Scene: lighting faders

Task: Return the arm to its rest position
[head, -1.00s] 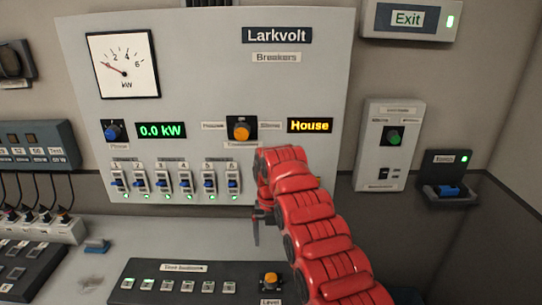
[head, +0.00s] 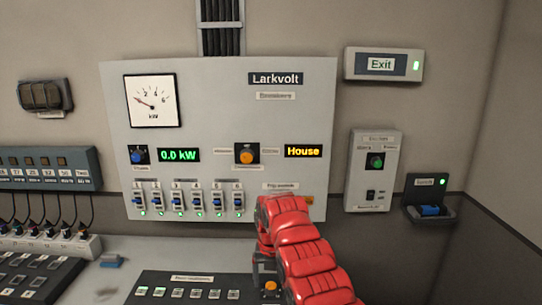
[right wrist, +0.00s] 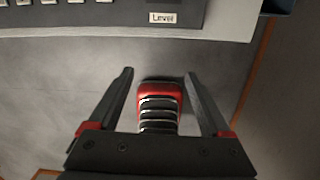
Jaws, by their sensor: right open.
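My red right arm (head: 300,245) reaches in from the bottom right of the head view, in front of the lower right of the Larkvolt breaker panel (head: 220,105). Its gripper is mostly hidden behind the arm there. In the right wrist view my right gripper (right wrist: 159,73) is open, its two dark fingers spread wide with nothing gripped. The fingers are over a grey surface (right wrist: 55,85), apart from the console edge with the "Level" label (right wrist: 163,17). My left gripper is not in view.
The panel has a row of breakers (head: 190,198) with green lights and an orange knob (head: 246,157). Below is a dark console (head: 190,281) with lit buttons. A grey switch box (head: 372,170) and a small dark holder (head: 430,200) are at the right. The left counter holds more equipment.

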